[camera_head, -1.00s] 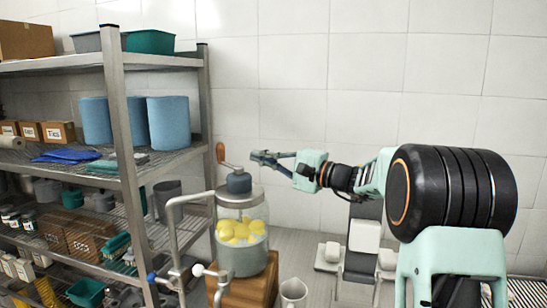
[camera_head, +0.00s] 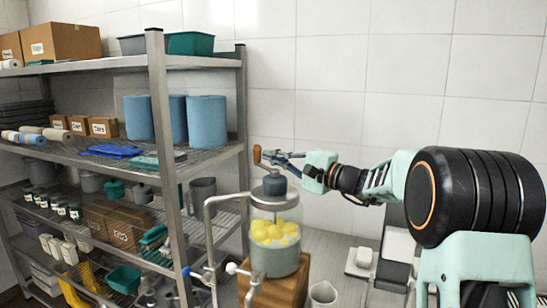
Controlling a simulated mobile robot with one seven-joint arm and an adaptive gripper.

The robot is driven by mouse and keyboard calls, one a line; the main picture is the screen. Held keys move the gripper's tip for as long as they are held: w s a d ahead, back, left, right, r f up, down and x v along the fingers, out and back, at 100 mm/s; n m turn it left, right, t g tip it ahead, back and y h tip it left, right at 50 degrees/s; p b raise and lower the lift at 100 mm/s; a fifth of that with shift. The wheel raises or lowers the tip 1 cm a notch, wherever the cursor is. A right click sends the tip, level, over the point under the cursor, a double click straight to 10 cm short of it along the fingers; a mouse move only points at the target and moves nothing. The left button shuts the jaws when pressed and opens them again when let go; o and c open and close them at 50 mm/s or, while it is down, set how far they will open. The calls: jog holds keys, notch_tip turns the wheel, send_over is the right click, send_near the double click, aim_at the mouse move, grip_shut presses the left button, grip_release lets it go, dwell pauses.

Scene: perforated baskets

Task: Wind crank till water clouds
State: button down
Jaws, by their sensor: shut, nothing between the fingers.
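A glass jar (camera_head: 275,258) stands on a wooden block (camera_head: 290,288). It has a dark blue-grey lid (camera_head: 275,183) with a crank on top. The crank's upright wooden handle (camera_head: 257,154) is at the upper left of the lid. Several yellow round pieces (camera_head: 273,233) sit in the jar's upper part, above greyish, hazy liquid. My gripper (camera_head: 268,156) is at handle height, just right of the handle, pointing left. Its fingers look shut and hold nothing. I cannot tell whether the fingertips touch the handle or crank arm.
A metal shelf (camera_head: 165,170) with blue rolls (camera_head: 207,121), boxes and tubs fills the left side. A pale bent pipe (camera_head: 210,222) with valves stands close left of the jar. A white cup (camera_head: 323,295) stands right of the block. Tiled wall lies behind.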

aim_at(261, 166)
jog(key=shift+s+a+n+g+y, duration=0.1)
jog(key=shift+a+n+g+y, duration=0.2)
jog(key=shift+n+g+y, duration=0.4)
jog(key=shift+a+n+g+y, duration=0.3)
jog(key=shift+n+g, duration=0.2)
jog(key=shift+g, duration=0.5)
jog(key=shift+s+a+n+g+y+p, duration=0.1)
jog(key=shift+a+n+g+y+p, duration=0.15)
jog(key=shift+n+g, duration=0.35)
jog(key=shift+s+a+n+g+y+p, duration=0.1)
jog(key=shift+n+g+y+p, duration=0.2)
jog(key=shift+g, duration=0.5)
jog(key=shift+s+a+b, duration=0.25)
jog(key=shift+a+b, duration=0.15)
jog(key=shift+b, duration=0.05)
jog(key=shift+s+a+r+b, duration=0.15)
jog(key=shift+s+a+b, duration=0.05)
jog(key=shift+a+b, duration=0.1)
jog(key=shift+d, duration=0.15)
